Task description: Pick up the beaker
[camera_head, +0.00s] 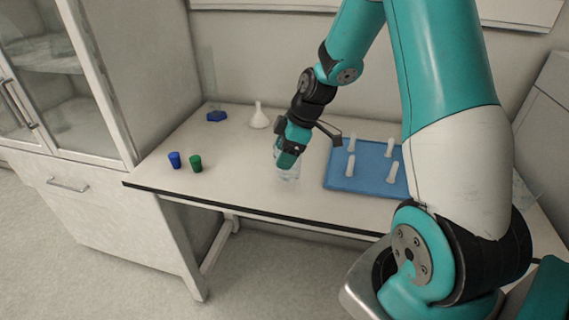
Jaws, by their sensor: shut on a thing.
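The beaker (289,174) is clear glass and shows faintly on the white table, left of the blue tray. My gripper (287,162) comes down over it from above and is shut on it. The gripper and wrist hide the beaker's upper part. I cannot tell whether its base touches the table or is slightly above it.
A blue tray (341,185) with several white upright pieces lies to the right. A blue stopper (175,160) and a green stopper (196,163) stand at the left. A white funnel (259,118) and a blue object (216,116) are at the back. The table's front left is clear.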

